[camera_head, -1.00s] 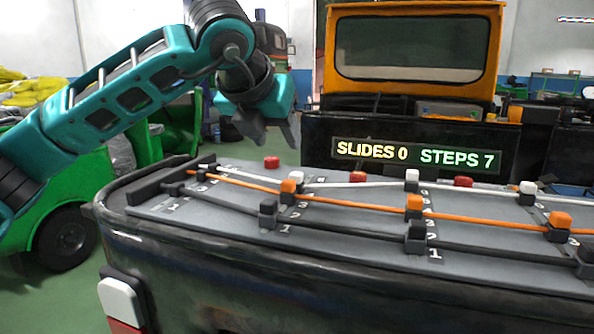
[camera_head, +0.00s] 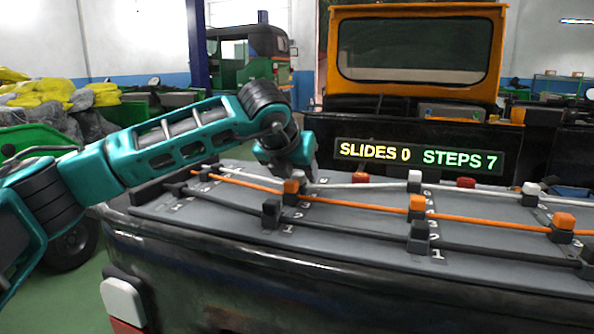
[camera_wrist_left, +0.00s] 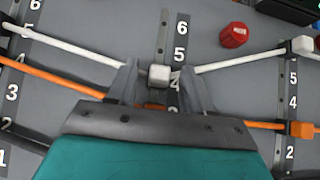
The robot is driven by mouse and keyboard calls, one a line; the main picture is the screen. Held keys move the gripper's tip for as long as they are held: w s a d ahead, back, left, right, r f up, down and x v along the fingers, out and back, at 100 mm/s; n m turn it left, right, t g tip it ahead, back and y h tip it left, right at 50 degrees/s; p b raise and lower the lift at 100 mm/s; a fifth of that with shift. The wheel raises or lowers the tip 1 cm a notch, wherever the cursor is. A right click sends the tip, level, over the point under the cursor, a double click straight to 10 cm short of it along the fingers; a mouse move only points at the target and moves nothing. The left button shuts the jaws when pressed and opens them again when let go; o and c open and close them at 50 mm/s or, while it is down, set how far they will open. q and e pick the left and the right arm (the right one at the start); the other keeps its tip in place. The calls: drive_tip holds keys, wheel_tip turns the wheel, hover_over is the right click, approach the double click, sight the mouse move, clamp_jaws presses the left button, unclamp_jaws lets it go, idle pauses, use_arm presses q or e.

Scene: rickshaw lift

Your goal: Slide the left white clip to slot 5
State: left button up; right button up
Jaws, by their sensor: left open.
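The left white clip (camera_wrist_left: 159,76) is a small white block on a white cord (camera_wrist_left: 225,64), beside the printed 4 of its numbered strip (camera_wrist_left: 178,50) in the left wrist view. The 5 is one mark farther up. My left gripper (camera_wrist_left: 160,84) is open, with one finger on each side of the clip; I cannot tell whether they touch it. In the head view my left gripper (camera_head: 308,174) is down behind the left orange clip (camera_head: 291,186) and hides the white clip. My right gripper is not in view.
An orange cord (camera_head: 350,204) and a black cord (camera_head: 345,231) run in front, with black clips (camera_head: 271,210) on the latter. A red knob (camera_wrist_left: 234,35) stands on the grey board (camera_head: 230,222) to the right. A sign (camera_head: 418,156) reads SLIDES 0, STEPS 7.

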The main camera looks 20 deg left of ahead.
use_arm(q)
clamp_jaws()
idle(0.4)
